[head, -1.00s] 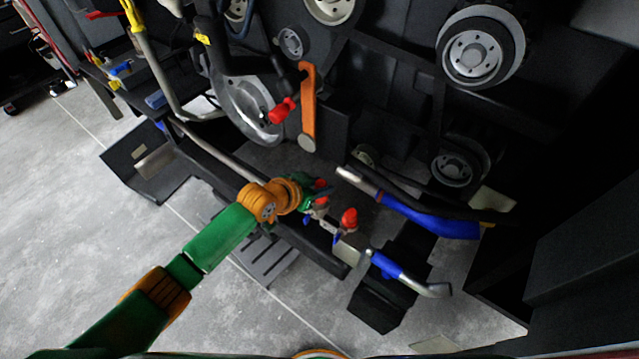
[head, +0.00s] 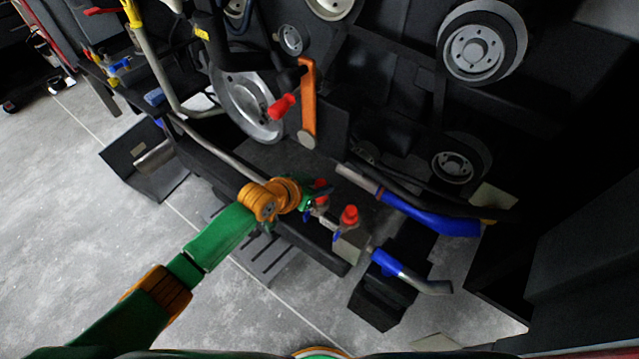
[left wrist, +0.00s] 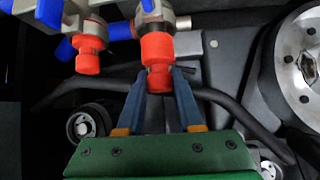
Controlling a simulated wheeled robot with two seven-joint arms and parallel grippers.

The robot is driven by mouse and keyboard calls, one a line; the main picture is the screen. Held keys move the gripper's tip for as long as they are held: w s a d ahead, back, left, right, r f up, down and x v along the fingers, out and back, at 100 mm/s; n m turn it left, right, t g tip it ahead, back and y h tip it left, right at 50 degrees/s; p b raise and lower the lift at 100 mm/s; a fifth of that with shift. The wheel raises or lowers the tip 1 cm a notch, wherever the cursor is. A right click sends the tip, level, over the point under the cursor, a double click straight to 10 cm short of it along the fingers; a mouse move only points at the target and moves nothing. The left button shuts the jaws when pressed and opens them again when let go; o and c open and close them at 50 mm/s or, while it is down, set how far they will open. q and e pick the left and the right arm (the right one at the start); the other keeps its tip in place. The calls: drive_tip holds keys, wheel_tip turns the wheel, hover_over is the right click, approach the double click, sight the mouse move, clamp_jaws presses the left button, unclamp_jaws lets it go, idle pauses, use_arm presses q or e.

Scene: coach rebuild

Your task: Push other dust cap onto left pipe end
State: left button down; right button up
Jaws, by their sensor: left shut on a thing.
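My left gripper (head: 318,190) is at the left of two metal pipe ends. In the left wrist view its blue fingertips (left wrist: 158,82) are shut on the narrow end of a red dust cap (left wrist: 157,48). This cap lines up with the metal pipe end (left wrist: 153,18) and appears to be over it; how far on, I cannot tell. In the head view the gripper partly hides this cap. The other red dust cap (head: 349,214) sits on the neighbouring pipe end, and it also shows in the left wrist view (left wrist: 88,58). My right gripper is not in view.
Blue valve levers (left wrist: 48,12) stand close beside the pipe ends. A blue hose (head: 430,217) and a blue-sleeved pipe (head: 400,272) lie to the right. An orange lever (head: 308,100) and a red handle (head: 282,106) are above. Grey floor (head: 90,250) is open at left.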

use_arm(q)
drive_tip(key=shift+f, duration=0.1)
drive_tip(key=shift+f+b, duration=0.45)
drive_tip(key=shift+f, duration=0.05)
drive_tip(key=shift+f, duration=0.1)
drive_tip(key=shift+f+b, duration=0.45)
drive_tip(key=shift+f, duration=0.05)
drive_tip(key=shift+f+b, duration=0.35)
drive_tip(key=shift+f, duration=0.1)
idle(0.3)
drive_tip(key=shift+s+f, duration=0.1)
drive_tip(key=shift+f, duration=0.05)
drive_tip(key=shift+c, duration=2.4)
unclamp_jaws()
drive_tip(key=shift+o, duration=0.2)
drive_tip(key=o, duration=0.4)
drive_tip(key=shift+c, duration=0.2)
